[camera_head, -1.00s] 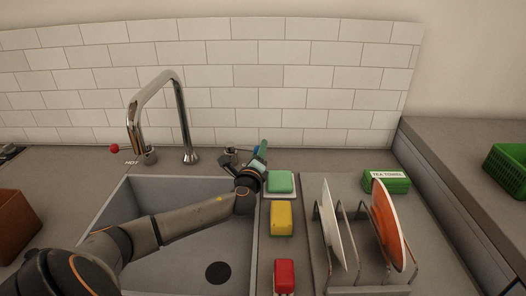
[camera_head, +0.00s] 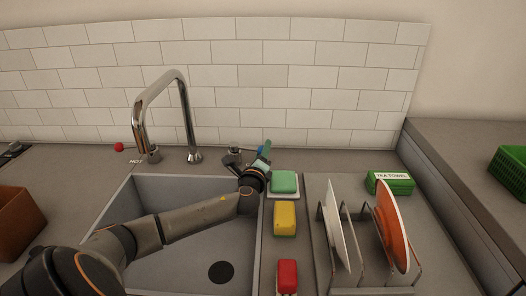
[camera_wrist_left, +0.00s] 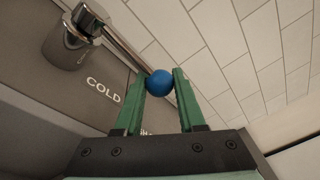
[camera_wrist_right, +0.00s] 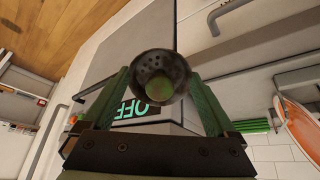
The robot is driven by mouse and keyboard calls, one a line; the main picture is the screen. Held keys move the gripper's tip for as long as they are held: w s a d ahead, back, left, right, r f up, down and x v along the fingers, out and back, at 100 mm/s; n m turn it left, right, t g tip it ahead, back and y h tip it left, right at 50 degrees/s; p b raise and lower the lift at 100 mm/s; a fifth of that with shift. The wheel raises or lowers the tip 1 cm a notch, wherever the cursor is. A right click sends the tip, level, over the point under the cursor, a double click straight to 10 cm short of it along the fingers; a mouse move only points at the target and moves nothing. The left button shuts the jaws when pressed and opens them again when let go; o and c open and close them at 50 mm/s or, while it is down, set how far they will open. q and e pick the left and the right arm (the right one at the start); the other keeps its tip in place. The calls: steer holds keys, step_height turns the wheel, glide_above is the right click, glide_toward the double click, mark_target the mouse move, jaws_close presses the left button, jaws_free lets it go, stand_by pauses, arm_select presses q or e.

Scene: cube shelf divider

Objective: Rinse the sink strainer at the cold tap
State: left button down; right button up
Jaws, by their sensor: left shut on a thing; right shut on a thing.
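In the left wrist view my left gripper (camera_wrist_left: 162,78) has its green fingers closed on the blue ball (camera_wrist_left: 159,82) at the end of the cold tap's metal lever (camera_wrist_left: 118,43). The word COLD is printed beside it. In the head view this gripper (camera_head: 265,150) is behind the sink's right corner, partly hiding the cold valve (camera_head: 233,158). In the right wrist view my right gripper (camera_wrist_right: 158,78) is shut on the dark, perforated sink strainer (camera_wrist_right: 172,68), which has a green round middle. The head view does not show it. No water is visible below the chrome spout (camera_head: 141,125).
The sink (camera_head: 180,268) has a dark drain. Green (camera_head: 285,181), yellow (camera_head: 285,219) and red (camera_head: 287,274) blocks line its right side. A plate rack (camera_head: 360,284) and a TEA TOWEL box (camera_head: 391,184) stand further right. The red hot-tap ball (camera_head: 119,147) is at left.

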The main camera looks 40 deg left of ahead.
arm_select(q)
steer(key=shift+s+f+m+t+h+b, duration=0.15)
steer(key=shift+s+m+t+h+b, duration=0.4)
steer(key=shift+s+m+h, duration=0.55)
steer(key=shift+d+t+h, duration=0.2)
steer(key=shift+t+h, duration=0.15)
steer(key=shift+h, duration=0.35)
steer(key=shift+r, duration=0.2)
steer(key=c, duration=0.5)
jaws_free()
steer(key=v, duration=1.2)
steer(key=shift+p, duration=0.35)
